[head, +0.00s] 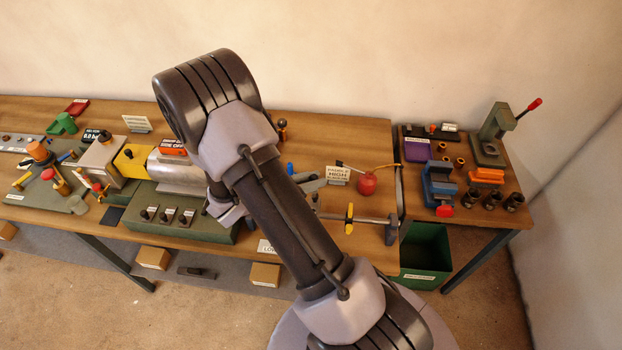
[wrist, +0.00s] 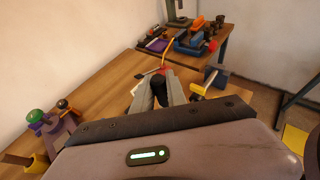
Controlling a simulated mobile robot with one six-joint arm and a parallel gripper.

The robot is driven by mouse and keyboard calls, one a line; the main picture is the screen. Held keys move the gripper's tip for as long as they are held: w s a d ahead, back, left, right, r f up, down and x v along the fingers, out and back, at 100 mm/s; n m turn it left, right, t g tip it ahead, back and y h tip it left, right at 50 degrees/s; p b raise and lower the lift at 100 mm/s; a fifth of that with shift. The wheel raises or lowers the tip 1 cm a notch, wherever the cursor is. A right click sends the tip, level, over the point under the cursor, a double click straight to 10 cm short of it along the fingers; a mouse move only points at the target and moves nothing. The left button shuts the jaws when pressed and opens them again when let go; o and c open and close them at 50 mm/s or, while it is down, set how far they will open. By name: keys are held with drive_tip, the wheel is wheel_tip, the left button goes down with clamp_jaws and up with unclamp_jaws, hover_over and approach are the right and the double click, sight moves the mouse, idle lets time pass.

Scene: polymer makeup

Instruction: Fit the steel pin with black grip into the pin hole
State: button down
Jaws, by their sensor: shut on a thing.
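My gripper (wrist: 156,78) is in the wrist view, its two grey fingers shut on a black piece that looks like the grip of the steel pin (wrist: 159,91). The steel part of the pin is hidden there. In the head view my arm covers most of the gripper; grey fingers (head: 311,184) show just right of the arm, above the wooden bench. Several black-topped pieces (head: 167,215) stand beside small labels on a green base left of the arm. I cannot make out the pin hole in either view.
A grey machine with a yellow block (head: 131,160) stands left of my arm. A red ball (head: 367,184), a sign (head: 338,174) and a bar with a yellow collar (head: 349,218) are to the right. A blue vise (head: 439,185) is on the side table; a green bin (head: 425,255) stands below.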

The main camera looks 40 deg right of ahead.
drive_tip(key=shift+f+b, duration=2.15)
drive_tip(key=shift+f, duration=0.7)
drive_tip(key=shift+f+b, duration=1.85)
drive_tip(key=shift+f, duration=0.25)
drive_tip(key=c, duration=1.3)
unclamp_jaws()
drive_tip(key=shift+o, duration=0.2)
drive_tip(key=p+v, duration=0.2)
drive_tip(key=v, duration=1.5)
drive_tip(key=shift+a+r+p, duration=0.2)
drive_tip(key=shift+p, duration=0.15)
